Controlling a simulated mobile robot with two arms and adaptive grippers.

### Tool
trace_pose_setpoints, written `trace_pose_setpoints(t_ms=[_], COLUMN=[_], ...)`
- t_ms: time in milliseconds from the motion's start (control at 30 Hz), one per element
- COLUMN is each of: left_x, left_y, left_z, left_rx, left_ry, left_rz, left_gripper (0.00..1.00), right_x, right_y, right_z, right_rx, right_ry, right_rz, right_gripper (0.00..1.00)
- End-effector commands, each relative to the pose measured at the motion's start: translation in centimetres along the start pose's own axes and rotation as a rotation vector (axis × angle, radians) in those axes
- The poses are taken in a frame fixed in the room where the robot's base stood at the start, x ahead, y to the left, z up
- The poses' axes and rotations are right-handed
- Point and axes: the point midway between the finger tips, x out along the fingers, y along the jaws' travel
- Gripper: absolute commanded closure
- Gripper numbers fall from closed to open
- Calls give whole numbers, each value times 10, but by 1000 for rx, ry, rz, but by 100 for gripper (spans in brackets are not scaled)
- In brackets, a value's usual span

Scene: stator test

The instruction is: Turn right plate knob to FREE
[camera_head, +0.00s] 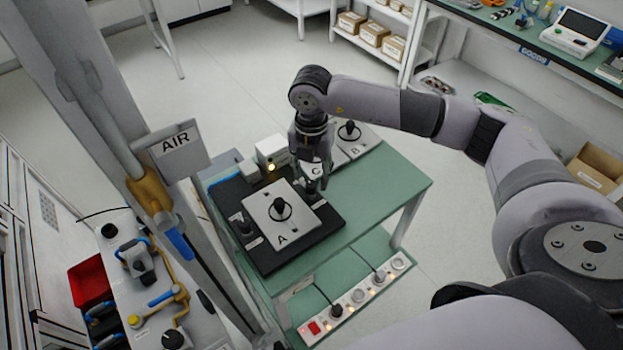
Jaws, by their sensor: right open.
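A pale plate marked A (265,215) with a black ring-shaped handle (280,208) lies on a black base (325,226) on the green table. A black knob (245,228) stands at the plate's left side. My right gripper (315,186) points down at the plate's right side, open. The right knob is mostly hidden by the gripper fingers, and I cannot tell its setting or whether the fingers touch it. A small label lies just in front of the gripper. My left gripper is not in view.
A plate marked B (356,141) lies behind my right gripper, beside a part marked C partly hidden by it. A pale box with a lit lamp (272,152) stands behind the base. The green table (390,185) is clear at right. An AIR sign (178,147) hangs at left.

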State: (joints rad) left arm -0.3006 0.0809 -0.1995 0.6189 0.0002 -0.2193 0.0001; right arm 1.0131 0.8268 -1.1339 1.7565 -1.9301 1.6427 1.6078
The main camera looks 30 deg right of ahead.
Motion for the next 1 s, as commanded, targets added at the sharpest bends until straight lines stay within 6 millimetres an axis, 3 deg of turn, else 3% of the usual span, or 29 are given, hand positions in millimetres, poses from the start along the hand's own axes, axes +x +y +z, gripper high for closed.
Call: trace_pose_setpoints(t_ms=[200,433,1000], left_x=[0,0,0], left_y=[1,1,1], left_z=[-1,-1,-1], left_rx=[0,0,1], left_ry=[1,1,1], left_rz=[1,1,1], left_gripper=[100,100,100], right_x=[-49,-82,-90], right_y=[1,0,0], right_z=[1,1,0], right_rx=[-1,0,0], right_ry=[-3,-2,-1], right_rz=[3,2,0], right_gripper=[57,57,57])
